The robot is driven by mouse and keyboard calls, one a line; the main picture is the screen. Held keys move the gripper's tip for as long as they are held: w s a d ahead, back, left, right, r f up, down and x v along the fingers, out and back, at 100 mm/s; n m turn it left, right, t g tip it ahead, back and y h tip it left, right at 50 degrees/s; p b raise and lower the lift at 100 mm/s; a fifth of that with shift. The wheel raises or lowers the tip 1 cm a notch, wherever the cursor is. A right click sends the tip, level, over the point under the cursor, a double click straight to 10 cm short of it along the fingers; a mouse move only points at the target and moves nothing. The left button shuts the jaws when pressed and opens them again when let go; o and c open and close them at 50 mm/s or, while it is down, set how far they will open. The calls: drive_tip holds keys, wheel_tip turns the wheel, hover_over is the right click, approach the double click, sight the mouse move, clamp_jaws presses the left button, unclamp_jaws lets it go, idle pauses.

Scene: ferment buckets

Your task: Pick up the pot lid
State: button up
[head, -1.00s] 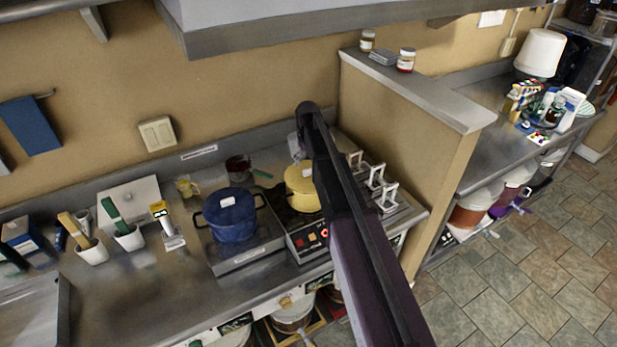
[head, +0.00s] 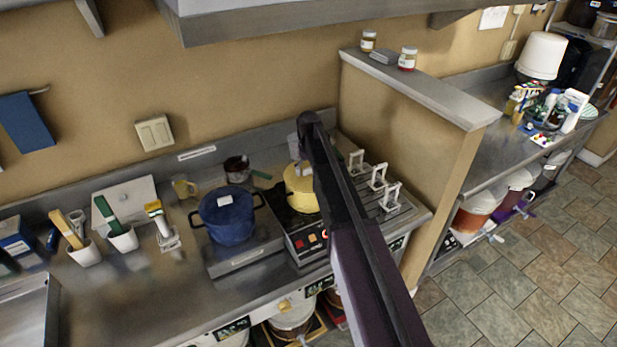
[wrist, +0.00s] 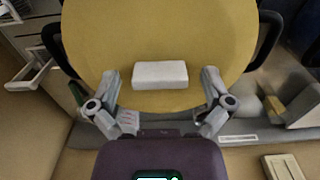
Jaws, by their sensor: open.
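A yellow pot (head: 301,196) stands on the stove, partly hidden behind my arm in the head view. In the wrist view its round yellow lid (wrist: 160,40) fills the upper middle, with a white block-shaped handle (wrist: 160,75) on top. My gripper (wrist: 160,88) is open, with one finger on each side of the handle and a gap to it on both sides. I cannot tell how high the fingers are above the lid. In the head view my gripper is mostly hidden behind my arm. A blue pot (head: 228,215) with a white-handled lid stands left of the yellow one.
A low partition wall (head: 420,95) stands right of the stove, with jars on top. White-handled racks (head: 378,178) sit right of the yellow pot. Utensil holders (head: 122,238) stand on the counter at left. A hood (head: 320,30) hangs above.

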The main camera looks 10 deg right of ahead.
sight(309, 168)
idle(0.4)
drive_tip(key=c, duration=1.2)
drive_tip(key=shift+r, duration=0.1)
wheel_tip(309, 168, up, 3)
drive_tip(key=p, duration=0.3)
drive_tip(key=shift+r, duration=0.15)
drive_tip(key=s, duration=0.5)
drive_tip(key=s+r+p, duration=0.1)
drive_tip(key=s, duration=0.4)
drive_tip(key=s+d+p, duration=0.1)
drive_tip(key=s, duration=0.5)
drive_tip(key=shift+r, duration=0.25)
